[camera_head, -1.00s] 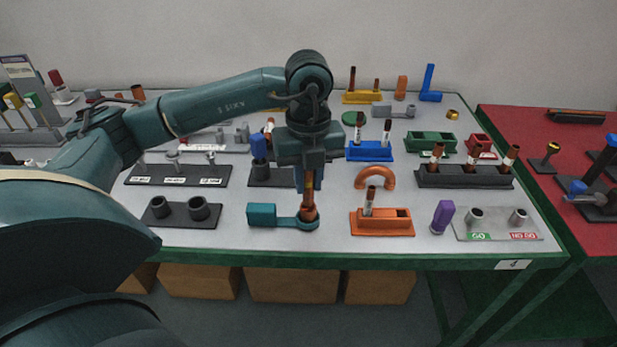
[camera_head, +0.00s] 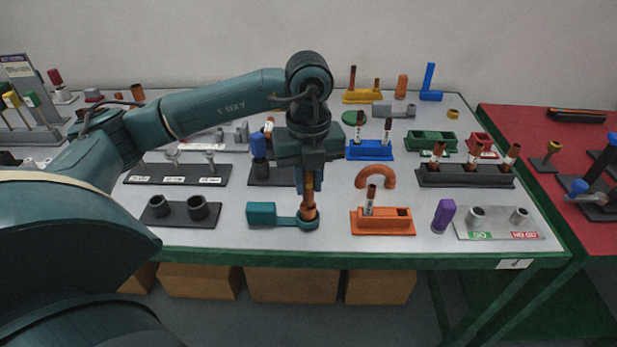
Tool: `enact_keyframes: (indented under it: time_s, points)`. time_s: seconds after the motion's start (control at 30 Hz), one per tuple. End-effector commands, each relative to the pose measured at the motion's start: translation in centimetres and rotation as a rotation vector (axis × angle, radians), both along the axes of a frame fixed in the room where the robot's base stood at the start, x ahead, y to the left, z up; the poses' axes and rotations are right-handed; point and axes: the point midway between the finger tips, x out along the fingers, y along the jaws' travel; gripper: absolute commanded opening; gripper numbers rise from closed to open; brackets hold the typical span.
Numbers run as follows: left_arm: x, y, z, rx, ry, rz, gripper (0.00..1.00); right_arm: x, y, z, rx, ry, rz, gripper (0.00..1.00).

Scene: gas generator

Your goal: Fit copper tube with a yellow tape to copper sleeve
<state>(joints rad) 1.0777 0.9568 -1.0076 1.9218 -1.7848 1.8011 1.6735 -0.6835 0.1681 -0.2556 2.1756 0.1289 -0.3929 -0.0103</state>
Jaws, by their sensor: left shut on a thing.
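My left gripper (camera_head: 309,182) points straight down near the front middle of the table and is shut on an upright copper tube (camera_head: 309,200). A small patch of yellow-orange shows between the fingers; the rest of the tube's upper part is hidden by them. The tube's lower end is at a copper-coloured sleeve (camera_head: 308,213), which sits in the round end of a teal holder (camera_head: 262,215). I cannot tell how deep the tube sits in the sleeve. My right gripper is not in view.
An orange block (camera_head: 383,222) with an upright tube stands just right of the teal holder. A dark base with two cups (camera_head: 178,213) stands to the left. An orange arch (camera_head: 375,176) and a blue block (camera_head: 370,150) lie behind. The table's front edge (camera_head: 330,261) is close.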

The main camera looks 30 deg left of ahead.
Motion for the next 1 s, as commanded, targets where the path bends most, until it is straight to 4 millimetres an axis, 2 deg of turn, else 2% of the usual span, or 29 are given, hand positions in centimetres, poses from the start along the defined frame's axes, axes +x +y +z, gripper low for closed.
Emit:
enact_keyframes:
  time_s: [1.0]
  points:
    - [0.0, 0.0, -2.7, -0.001, 0.0, 0.0, 0.03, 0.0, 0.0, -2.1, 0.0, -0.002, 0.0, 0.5]
